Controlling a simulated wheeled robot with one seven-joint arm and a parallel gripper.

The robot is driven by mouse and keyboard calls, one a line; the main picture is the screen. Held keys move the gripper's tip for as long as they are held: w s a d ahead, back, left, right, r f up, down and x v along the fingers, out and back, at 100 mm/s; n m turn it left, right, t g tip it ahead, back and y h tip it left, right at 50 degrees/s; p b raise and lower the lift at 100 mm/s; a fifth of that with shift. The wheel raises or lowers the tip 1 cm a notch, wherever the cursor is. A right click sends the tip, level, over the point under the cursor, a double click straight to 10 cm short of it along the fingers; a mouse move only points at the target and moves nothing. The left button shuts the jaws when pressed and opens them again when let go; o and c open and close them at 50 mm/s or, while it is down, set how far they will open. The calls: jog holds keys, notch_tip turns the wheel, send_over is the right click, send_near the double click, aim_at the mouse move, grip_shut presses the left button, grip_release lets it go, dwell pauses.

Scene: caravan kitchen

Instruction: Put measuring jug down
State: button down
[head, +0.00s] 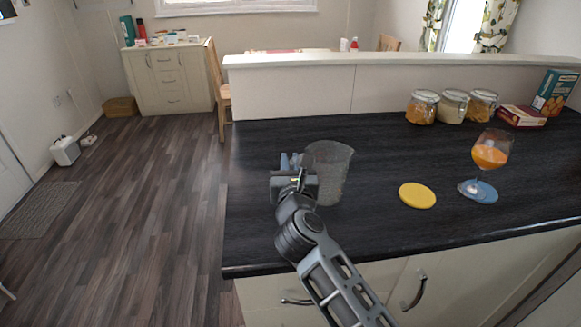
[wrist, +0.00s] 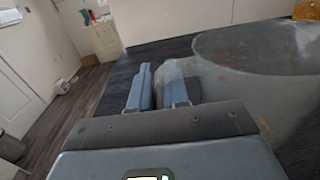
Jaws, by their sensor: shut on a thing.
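The measuring jug (head: 330,168) is clear and stands upright at the left end of the dark worktop (head: 380,225). I cannot tell whether its base touches the worktop. My gripper (head: 290,163) is at the jug's left side, shut on it. In the wrist view the jug (wrist: 255,85) fills the right side, its round rim open upward. My gripper's blue fingers (wrist: 160,88) show there, one in front of the jug's wall and partly seen through it, closing on its left edge, where the handle may be.
Several jars (head: 422,107) and boxes (head: 522,116) stand along the back ledge. The worktop between jug and jars is clear. Its left edge is close to my gripper.

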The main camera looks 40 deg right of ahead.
jog(key=shift+f, duration=0.25)
jog(key=shift+f, duration=0.1)
jog(key=c, duration=1.1)
grip_release()
jog(key=shift+r, duration=0.2)
jog(key=shift+s+a+f, duration=0.1)
jog(key=shift+s+a, duration=0.1)
jog(key=shift+s, duration=0.05)
jog(key=b+v, duration=0.1)
jog(key=v, duration=1)
jog(key=shift+s+b, duration=0.15)
jog(key=shift+b, duration=0.2)
jog(key=shift+a, duration=0.1)
